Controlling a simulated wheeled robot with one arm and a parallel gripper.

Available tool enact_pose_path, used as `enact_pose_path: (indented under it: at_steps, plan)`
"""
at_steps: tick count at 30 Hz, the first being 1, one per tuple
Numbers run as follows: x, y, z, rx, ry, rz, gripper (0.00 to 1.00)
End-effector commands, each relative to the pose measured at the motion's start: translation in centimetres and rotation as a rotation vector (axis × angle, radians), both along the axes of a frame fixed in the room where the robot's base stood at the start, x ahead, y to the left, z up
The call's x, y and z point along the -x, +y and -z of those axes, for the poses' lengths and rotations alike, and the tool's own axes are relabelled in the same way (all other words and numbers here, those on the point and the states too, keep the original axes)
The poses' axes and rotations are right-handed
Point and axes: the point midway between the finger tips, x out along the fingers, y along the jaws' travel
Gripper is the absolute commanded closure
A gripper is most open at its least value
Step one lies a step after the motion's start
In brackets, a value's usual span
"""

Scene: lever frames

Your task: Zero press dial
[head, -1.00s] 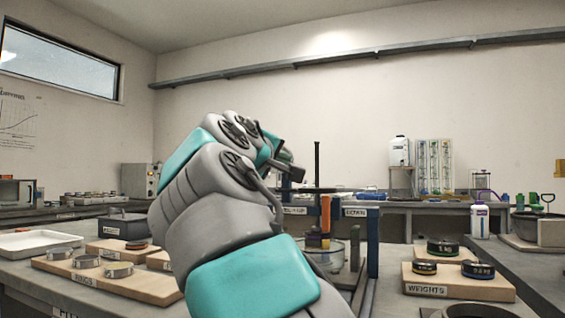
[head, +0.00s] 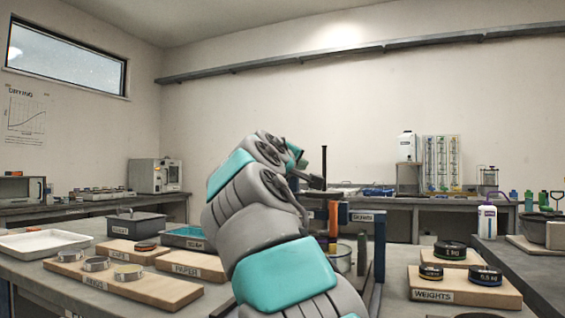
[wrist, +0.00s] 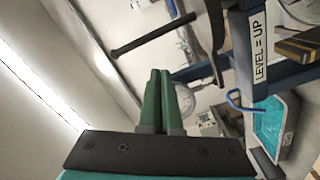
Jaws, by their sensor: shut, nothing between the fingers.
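My gripper (wrist: 160,75) has its two green fingers shut together with nothing between them in the wrist view. A round white dial (wrist: 187,98) shows just beside and beyond the fingers, partly hidden by them; its needle is too small to read. The press has a blue frame (head: 378,250), partly hidden by my arm in the head view. In the head view my arm hides most of the gripper.
A wooden board labelled WEIGHTS (head: 460,292) with black weights stands right of the press. A board with metal rings (head: 120,285), a teal tray (head: 185,236) and a white tray (head: 45,243) are on the left bench. A teal tray (wrist: 270,128) shows in the wrist view.

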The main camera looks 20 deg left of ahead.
Motion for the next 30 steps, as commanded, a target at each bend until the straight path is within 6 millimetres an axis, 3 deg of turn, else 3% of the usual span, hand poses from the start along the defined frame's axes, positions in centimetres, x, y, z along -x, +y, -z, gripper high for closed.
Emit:
enact_pose_path:
  at_steps: [30]
  plan:
    - [-0.03,0.62,0.10,0.000,0.000,-0.001,1.00]
